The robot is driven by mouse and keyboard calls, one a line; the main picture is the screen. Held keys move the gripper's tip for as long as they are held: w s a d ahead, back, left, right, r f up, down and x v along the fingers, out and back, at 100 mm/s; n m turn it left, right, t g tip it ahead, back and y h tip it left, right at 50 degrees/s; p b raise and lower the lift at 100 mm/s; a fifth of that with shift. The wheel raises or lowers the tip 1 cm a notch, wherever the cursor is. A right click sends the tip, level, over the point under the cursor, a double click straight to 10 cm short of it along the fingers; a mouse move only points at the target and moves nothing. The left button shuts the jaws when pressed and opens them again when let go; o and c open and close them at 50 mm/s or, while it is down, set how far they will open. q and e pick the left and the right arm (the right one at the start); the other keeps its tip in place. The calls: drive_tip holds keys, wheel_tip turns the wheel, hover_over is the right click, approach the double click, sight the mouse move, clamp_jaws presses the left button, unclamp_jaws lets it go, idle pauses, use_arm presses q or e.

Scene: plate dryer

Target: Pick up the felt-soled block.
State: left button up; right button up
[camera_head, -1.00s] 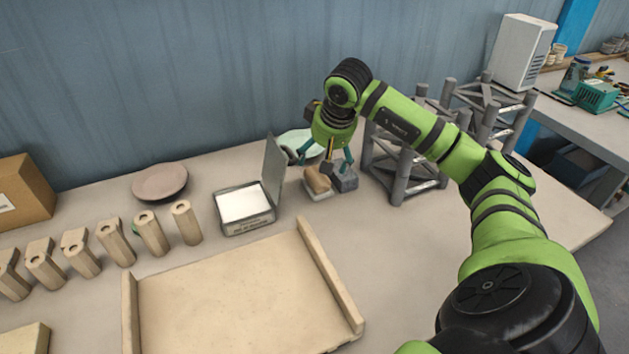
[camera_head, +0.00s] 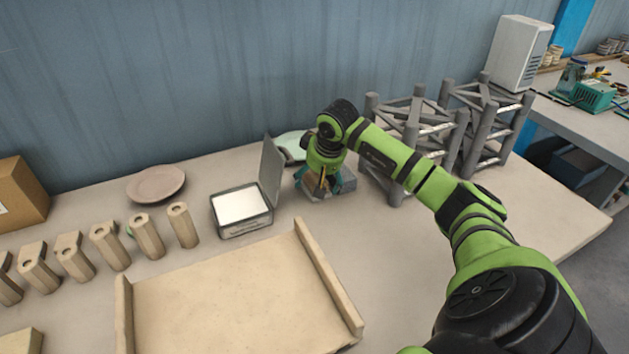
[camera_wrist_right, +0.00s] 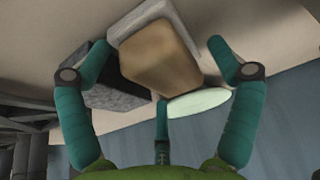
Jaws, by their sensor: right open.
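The felt-soled block is a tan wooden block (camera_wrist_right: 158,58) with a pale grey layer (camera_wrist_right: 143,18) along one side in the right wrist view. In the head view it is mostly hidden behind the fingers of my right gripper (camera_head: 322,184). My right gripper (camera_wrist_right: 161,72) is open, its green fingers spread around the tan block, with one on each side and a third nearer the wrist. Whether any finger touches it, I cannot tell. A dark grey block (camera_wrist_right: 118,97) lies close beside it, near the left finger. My left gripper is not in view.
A pale green dish (camera_wrist_right: 198,102) lies behind the block. An open metal tin (camera_head: 241,223) with an upright lid stands to its left, and grey lattice frames (camera_head: 412,140) to its right. A wooden tray (camera_head: 335,285) lies in front. Several wooden pegs (camera_head: 146,235) stand further left.

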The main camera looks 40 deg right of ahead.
drive_tip(key=c, duration=1.2)
wheel_tip(320, 180, up, 10)
drive_tip(key=shift+r+b, duration=0.1)
drive_tip(key=shift+b, duration=0.2)
drive_tip(key=o, duration=0.4)
drive_tip(key=c, duration=0.8)
